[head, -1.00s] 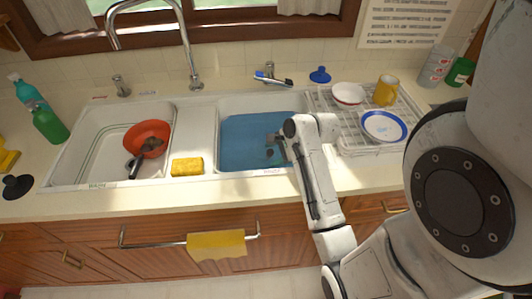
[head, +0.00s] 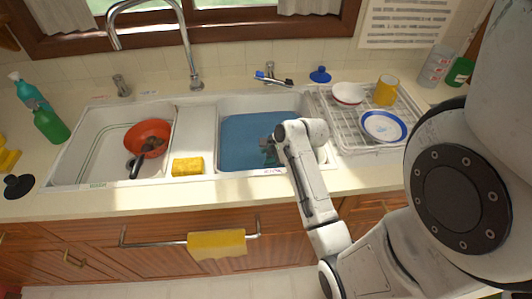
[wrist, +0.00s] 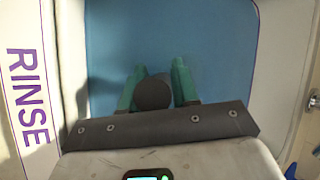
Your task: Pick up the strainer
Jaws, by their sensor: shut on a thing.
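My gripper (wrist: 155,85) has two green fingers and is down in the right sink basin. It also shows in the head view (head: 269,152), partly hidden by my wrist. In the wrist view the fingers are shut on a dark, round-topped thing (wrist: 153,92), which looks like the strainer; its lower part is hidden. Blue water or a blue bottom (wrist: 215,35) surrounds it. In the head view the strainer cannot be made out clearly beside the fingers.
The left basin holds a red bowl (head: 155,128) with dark things in it. A yellow sponge (head: 187,166) lies on the divider. A dish rack (head: 340,124) with dishes stands right of the basin. The faucet (head: 186,45) rises behind. The basin walls are close around my gripper.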

